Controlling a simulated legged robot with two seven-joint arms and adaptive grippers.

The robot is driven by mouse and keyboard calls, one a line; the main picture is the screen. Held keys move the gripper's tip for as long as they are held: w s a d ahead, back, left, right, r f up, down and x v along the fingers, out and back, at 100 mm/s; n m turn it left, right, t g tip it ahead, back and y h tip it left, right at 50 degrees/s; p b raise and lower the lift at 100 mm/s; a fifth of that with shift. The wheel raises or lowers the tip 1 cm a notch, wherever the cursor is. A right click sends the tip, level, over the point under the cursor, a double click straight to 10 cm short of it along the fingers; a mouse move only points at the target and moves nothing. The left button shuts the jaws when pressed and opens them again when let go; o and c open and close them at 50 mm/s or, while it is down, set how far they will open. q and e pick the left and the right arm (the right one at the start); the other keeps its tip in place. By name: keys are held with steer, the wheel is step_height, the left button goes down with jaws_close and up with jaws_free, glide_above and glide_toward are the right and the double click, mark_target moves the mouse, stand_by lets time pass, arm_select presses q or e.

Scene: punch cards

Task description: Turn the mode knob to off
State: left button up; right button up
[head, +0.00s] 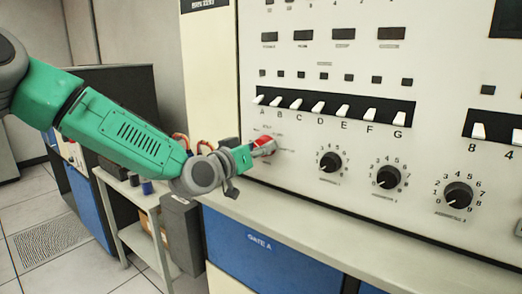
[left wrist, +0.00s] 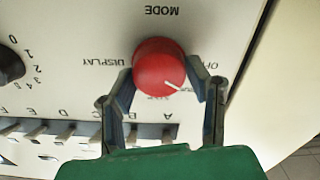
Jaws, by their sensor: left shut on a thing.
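The red mode knob (head: 264,145) sits on the white panel, left of the black dials. In the left wrist view, which is upside down, the knob (left wrist: 158,66) is between the two fingers of my left gripper (left wrist: 162,84). The gripper is shut on it, a finger at each side. The knob's white mark points to the lower right in that picture, below the partly hidden OFF label (left wrist: 195,66). DISPLAY (left wrist: 101,62) is at the left and MODE above. A label below the knob is mostly hidden. In the head view the left gripper (head: 249,153) reaches the knob from the left. My right gripper is not in view.
White toggle switches (head: 318,107) stand out above and right of the knob. Several black dials (head: 331,162) are to its right. A ledge (head: 330,222) runs below the panel above blue doors (head: 262,247). A cart (head: 135,235) stands at lower left.

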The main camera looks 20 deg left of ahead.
arm_select(q)
steer(key=n, duration=0.2)
steer(key=n+b, duration=0.1)
steer(key=n, duration=0.1)
steer(key=n+b, duration=0.1)
steer(key=n, duration=0.1)
steer(key=shift+a+f, duration=0.2)
steer(key=shift+f, duration=0.05)
stand_by(0.3)
steer(key=o, duration=1.1)
steer(key=shift+o, duration=0.2)
steer(key=shift+w+a, duration=0.1)
steer(key=shift+r, duration=0.1)
steer(key=v, duration=1.2)
